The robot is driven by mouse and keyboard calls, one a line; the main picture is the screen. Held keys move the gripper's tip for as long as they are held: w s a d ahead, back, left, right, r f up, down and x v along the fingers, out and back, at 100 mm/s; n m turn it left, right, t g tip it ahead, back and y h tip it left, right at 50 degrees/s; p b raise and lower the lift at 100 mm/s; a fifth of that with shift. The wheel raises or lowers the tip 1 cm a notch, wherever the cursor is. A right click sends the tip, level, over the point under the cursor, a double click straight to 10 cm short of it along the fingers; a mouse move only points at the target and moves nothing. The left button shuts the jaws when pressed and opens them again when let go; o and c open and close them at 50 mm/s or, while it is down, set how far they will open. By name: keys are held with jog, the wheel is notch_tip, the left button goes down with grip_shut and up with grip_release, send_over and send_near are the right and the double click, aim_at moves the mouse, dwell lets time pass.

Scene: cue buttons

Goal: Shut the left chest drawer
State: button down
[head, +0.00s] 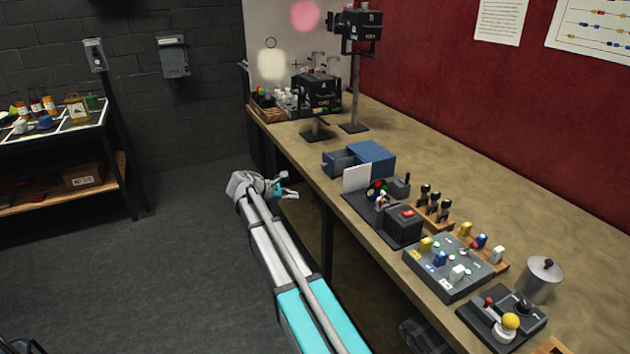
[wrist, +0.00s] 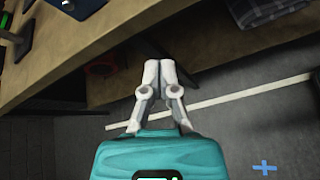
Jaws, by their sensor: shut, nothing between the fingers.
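A small blue chest (head: 374,156) sits on the workbench in the head view. Its grey-blue drawer (head: 343,164) sticks out of the chest's left side, towards the bench's front edge, and is open. A white card beside it partly covers the drawer's near side. My gripper (head: 291,190) is in front of the bench's front edge, to the left of and below the drawer, apart from it. In the wrist view my gripper (wrist: 162,68) has its fingers together with nothing between them.
The white card (head: 357,178) and a dark control box (head: 398,221) stand close to the chest on the near side. Camera stands (head: 318,100) are beyond it. The workbench edge (head: 312,180) lies beside my arm.

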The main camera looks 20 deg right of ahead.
jog(key=w+r+n+h+b, duration=0.1)
jog(key=w+n+h+b, duration=0.3)
jog(key=w, duration=0.7)
jog(key=shift+w+r+n+t+h, duration=0.2)
jog(key=shift+r+n+t+h, duration=0.25)
jog(key=shift+n, duration=0.45)
jog(key=shift+d+f, duration=0.1)
jog(key=shift+d, duration=0.15)
jog(key=d, duration=0.4)
jog(key=w+d+b, duration=0.1)
jog(key=d, duration=0.4)
jog(key=d+f, duration=0.1)
jog(key=d, duration=0.3)
jog(key=shift+w+d, duration=0.25)
jog(key=shift+d, duration=0.1)
